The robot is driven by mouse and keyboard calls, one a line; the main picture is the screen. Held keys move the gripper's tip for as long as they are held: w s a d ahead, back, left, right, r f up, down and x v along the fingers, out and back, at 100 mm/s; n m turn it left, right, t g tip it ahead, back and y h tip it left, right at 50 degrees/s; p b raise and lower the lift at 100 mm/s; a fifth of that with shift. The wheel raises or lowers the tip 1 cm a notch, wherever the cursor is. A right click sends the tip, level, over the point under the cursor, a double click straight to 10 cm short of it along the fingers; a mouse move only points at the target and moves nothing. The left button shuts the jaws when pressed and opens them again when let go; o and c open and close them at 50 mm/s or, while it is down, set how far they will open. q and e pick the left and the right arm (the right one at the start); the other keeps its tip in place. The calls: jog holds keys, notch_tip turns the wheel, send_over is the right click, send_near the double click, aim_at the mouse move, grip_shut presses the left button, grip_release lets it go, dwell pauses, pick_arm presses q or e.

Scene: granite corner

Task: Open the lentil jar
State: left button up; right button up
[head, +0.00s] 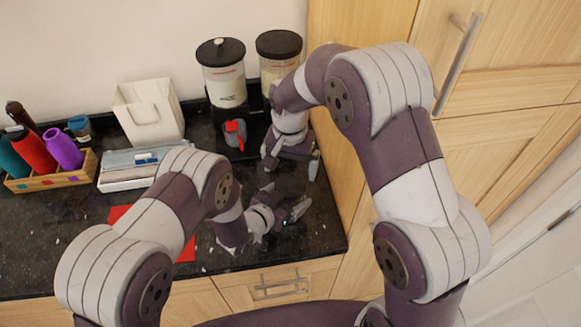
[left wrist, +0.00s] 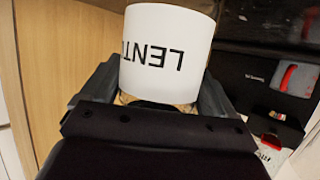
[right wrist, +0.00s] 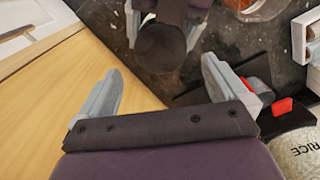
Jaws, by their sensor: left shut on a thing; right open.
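The lentil jar (left wrist: 170,45) fills the upper middle of the left wrist view, its white label reading "LENT" upside down. My left gripper (head: 285,203) is shut on it, one finger on each side. In the head view the jar itself cannot be made out against the dark counter. The right wrist view shows a dark round top (right wrist: 160,48), seemingly the jar's lid, between the left gripper's fingers. My right gripper (right wrist: 160,72) is open and empty, its fingers apart from the lid. In the head view the right gripper (head: 290,165) is behind the left one.
Two canisters with black lids (head: 225,78) (head: 280,55) stand at the back. A grey and red mug (head: 235,132) is left of my right gripper. A white box (head: 150,112) and a wooden bottle holder (head: 55,172) stand left. The wooden cabinet (head: 335,190) closes the right side.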

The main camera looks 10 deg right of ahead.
aim_at(290, 185)
jog(key=m, duration=0.1)
jog(key=r+m, duration=0.1)
jog(key=m, duration=0.1)
jog(key=shift+r, duration=0.25)
jog(key=shift+f+m, duration=0.3)
jog(key=shift+m, duration=0.2)
notch_tip(290, 185, down, 7)
jog(key=shift+f, duration=0.1)
jog(key=c, duration=1)
jog(key=n, duration=0.6)
jog(key=shift+n, duration=0.4)
jog(key=shift+c, duration=0.2)
jog(key=shift+s, duration=0.1)
